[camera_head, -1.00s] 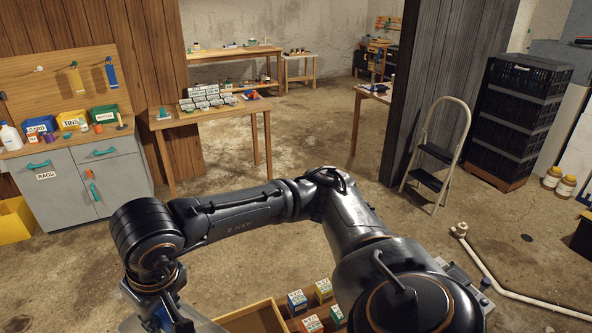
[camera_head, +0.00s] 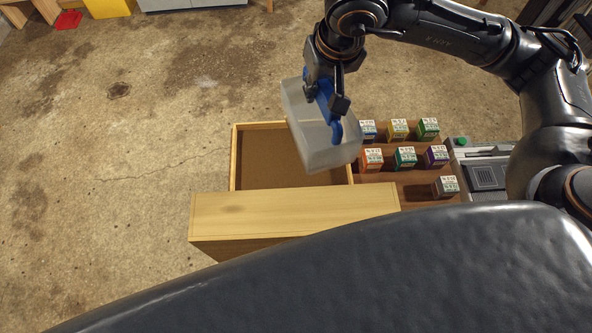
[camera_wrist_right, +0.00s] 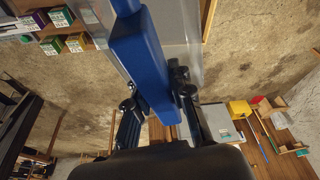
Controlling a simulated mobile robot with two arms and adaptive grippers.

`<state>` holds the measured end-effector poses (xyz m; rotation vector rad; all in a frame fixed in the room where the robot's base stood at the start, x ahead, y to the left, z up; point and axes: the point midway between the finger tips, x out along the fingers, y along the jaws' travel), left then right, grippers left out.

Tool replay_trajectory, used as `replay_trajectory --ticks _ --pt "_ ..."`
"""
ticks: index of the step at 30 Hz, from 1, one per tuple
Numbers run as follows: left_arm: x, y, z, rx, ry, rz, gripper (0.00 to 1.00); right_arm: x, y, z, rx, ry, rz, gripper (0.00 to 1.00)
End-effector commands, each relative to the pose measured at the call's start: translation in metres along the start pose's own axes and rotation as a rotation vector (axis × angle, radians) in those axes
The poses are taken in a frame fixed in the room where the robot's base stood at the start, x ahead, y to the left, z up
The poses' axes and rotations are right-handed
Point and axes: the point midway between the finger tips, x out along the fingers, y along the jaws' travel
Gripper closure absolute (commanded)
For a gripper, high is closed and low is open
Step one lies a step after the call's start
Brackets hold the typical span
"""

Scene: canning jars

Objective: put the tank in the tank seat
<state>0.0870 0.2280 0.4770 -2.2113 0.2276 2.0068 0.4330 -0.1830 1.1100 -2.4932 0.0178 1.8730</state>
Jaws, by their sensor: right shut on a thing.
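The tank (camera_head: 305,130) is a translucent box with a blue handle (camera_head: 335,128) on it. My right gripper (camera_head: 333,96) is shut on the blue handle and holds the tank tilted, over the right side of an open wooden compartment (camera_head: 240,158). In the right wrist view the blue handle (camera_wrist_right: 140,62) lies between the fingers (camera_wrist_right: 155,97), with the clear tank wall (camera_wrist_right: 182,30) behind it. I cannot tell for sure which part is the tank seat; the open compartment has a bare brown floor (camera_head: 275,160). My left gripper is not in view.
Several small coloured boxes (camera_head: 404,157) stand in rows on a brown shelf right of the compartment. A grey device (camera_head: 485,176) with a green button is at far right. A pale wooden board (camera_head: 290,212) lies along the near side. Concrete floor (camera_head: 110,160) is open to the left.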

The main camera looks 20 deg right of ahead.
Motion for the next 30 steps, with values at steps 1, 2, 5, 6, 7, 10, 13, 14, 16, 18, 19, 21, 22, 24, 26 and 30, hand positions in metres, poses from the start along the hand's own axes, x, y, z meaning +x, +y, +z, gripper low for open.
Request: replay_trajectory --ticks 1,2,5,6,7,10,13,14,16,18,19,21,22,24,26,30 --pt "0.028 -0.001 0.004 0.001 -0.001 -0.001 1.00 0.036 -0.005 0.001 0.017 -0.002 -0.001 1.00" --pt "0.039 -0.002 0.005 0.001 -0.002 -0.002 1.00 0.051 -0.008 -0.001 0.030 0.001 0.000 1.00" --pt "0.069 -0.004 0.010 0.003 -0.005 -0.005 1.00 0.101 -0.017 -0.009 0.081 0.006 0.011 1.00" --pt "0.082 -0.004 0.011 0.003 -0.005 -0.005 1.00 0.123 -0.021 -0.011 0.102 0.007 0.016 1.00" --pt "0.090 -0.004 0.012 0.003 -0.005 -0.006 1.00 0.137 -0.023 -0.012 0.118 0.007 0.021 1.00" --pt "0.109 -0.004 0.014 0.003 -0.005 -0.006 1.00 0.176 -0.030 -0.016 0.168 0.004 0.040 1.00" --pt "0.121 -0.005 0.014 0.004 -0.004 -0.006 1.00 0.204 -0.034 -0.018 0.206 -0.002 0.058 1.00" --pt "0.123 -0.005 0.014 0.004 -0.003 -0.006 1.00 0.211 -0.035 -0.018 0.215 -0.003 0.063 1.00" --pt "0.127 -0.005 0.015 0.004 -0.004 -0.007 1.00 0.221 -0.037 -0.018 0.230 -0.007 0.072 1.00" --pt "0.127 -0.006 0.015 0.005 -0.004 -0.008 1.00 0.230 -0.037 -0.017 0.240 -0.011 0.079 1.00" --pt "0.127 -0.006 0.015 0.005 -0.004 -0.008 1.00 0.234 -0.037 -0.016 0.243 -0.012 0.081 1.00" --pt "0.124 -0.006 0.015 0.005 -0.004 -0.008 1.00 0.245 -0.037 -0.012 0.247 -0.015 0.084 1.00" --pt "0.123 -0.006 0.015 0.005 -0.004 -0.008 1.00 0.251 -0.037 -0.010 0.246 -0.017 0.083 1.00" --pt "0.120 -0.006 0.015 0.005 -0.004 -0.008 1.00 0.263 -0.037 -0.006 0.246 -0.016 0.083 1.00" --pt "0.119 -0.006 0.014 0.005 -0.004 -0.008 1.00 0.273 -0.037 -0.004 0.246 -0.015 0.083 1.00" --pt "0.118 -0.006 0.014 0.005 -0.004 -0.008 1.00 0.286 -0.037 -0.001 0.245 -0.011 0.082 1.00"
